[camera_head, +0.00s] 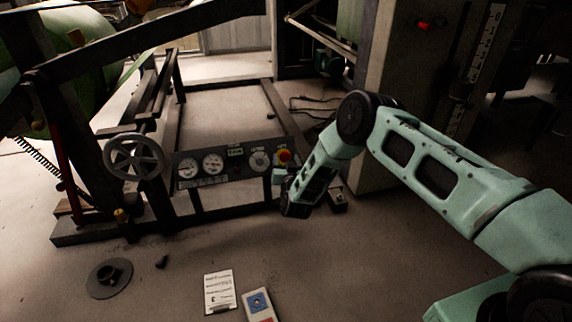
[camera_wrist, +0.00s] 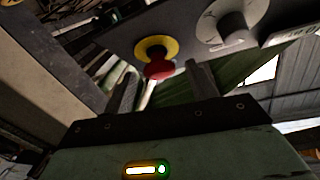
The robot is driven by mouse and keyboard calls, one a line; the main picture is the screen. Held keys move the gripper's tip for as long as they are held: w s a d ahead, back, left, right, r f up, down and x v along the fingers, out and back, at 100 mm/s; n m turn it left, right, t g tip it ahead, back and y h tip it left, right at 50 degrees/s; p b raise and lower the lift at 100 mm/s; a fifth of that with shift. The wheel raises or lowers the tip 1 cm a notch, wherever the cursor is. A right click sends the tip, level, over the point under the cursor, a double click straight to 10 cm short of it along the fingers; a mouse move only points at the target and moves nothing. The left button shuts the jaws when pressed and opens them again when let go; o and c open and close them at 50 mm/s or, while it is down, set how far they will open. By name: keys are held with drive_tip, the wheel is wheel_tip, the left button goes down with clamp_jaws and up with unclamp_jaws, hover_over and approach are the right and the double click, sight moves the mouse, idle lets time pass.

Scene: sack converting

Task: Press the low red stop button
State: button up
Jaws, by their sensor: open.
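The low red stop button (camera_head: 284,155) sits on a yellow ring at the right end of the dark gauge panel (camera_head: 225,172). In the wrist view the red button (camera_wrist: 158,70) stands out from its yellow ring, ahead of my gripper and between the lines of its two fingers. My gripper (camera_wrist: 160,84) is open, with nothing held between the fingers. In the head view its teal end is close beside the button, just below it; the fingers are hard to make out there. I cannot tell whether a finger touches the button.
A grey knob (camera_wrist: 232,25) is on the panel right of the button. Another red button or lamp (camera_head: 425,25) is high on the pillar. A handwheel (camera_head: 137,157) stands left of the panel. A white card (camera_head: 219,291) and a control box (camera_head: 258,304) lie on the floor.

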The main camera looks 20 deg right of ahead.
drive_tip(key=shift+w, duration=0.35)
clamp_jaws()
drive_tip(key=shift+w+f, duration=0.25)
drive_tip(key=shift+w, duration=0.15)
unclamp_jaws()
drive_tip(key=s+a+p, duration=0.2)
drive_tip(key=s+p, duration=0.5)
drive_tip(key=s, duration=1)
drive_tip(key=shift+s, duration=0.15)
